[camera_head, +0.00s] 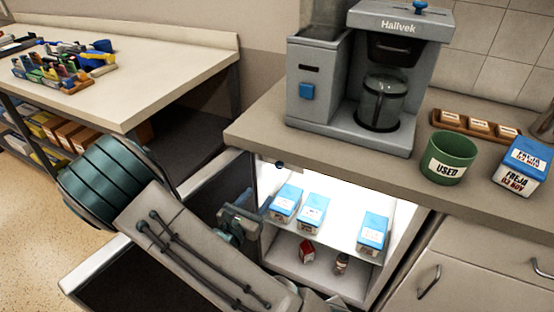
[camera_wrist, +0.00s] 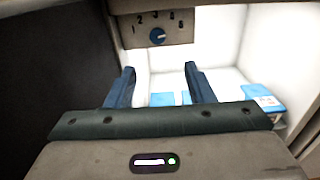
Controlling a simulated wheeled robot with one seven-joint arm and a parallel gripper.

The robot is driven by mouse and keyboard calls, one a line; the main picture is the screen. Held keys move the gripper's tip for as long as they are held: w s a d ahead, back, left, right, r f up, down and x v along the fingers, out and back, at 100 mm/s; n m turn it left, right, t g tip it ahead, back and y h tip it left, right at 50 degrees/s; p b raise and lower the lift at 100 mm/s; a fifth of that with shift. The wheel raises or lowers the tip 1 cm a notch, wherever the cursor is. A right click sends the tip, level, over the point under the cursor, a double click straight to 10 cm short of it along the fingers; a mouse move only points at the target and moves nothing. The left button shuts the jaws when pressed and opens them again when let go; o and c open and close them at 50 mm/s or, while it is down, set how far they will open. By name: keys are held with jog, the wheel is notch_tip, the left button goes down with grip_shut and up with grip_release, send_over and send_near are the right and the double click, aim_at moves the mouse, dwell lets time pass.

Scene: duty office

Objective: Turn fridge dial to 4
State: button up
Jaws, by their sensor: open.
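The fridge dial (camera_wrist: 157,36) is a small round blue knob with a pale pointer mark, on a grey panel at the top of the fridge opening. Printed numbers arc above it; 1, 2 and 3 are readable, the others are blurred. I cannot tell exactly which number the pointer faces. My gripper (camera_wrist: 159,70) is open and empty, its two blue fingers apart, below the dial in the wrist view and not touching it. In the head view my gripper (camera_head: 240,218) is at the left side of the open, lit fridge (camera_head: 335,280).
Blue-and-white cartons (camera_head: 373,233) stand on the fridge shelf, with a small red carton (camera_head: 307,251) and a bottle (camera_head: 341,263) below. The open fridge door (camera_head: 92,265) is at lower left. A coffee machine (camera_head: 330,90) and a green cup (camera_head: 448,158) stand on the counter above.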

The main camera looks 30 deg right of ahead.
aim_at(278, 166)
jog(key=x, duration=1.3)
jog(key=shift+w+d+b, duration=0.2)
jog(key=shift+w+b, duration=0.1)
jog(key=shift+w, duration=0.1)
jog(key=c, duration=1)
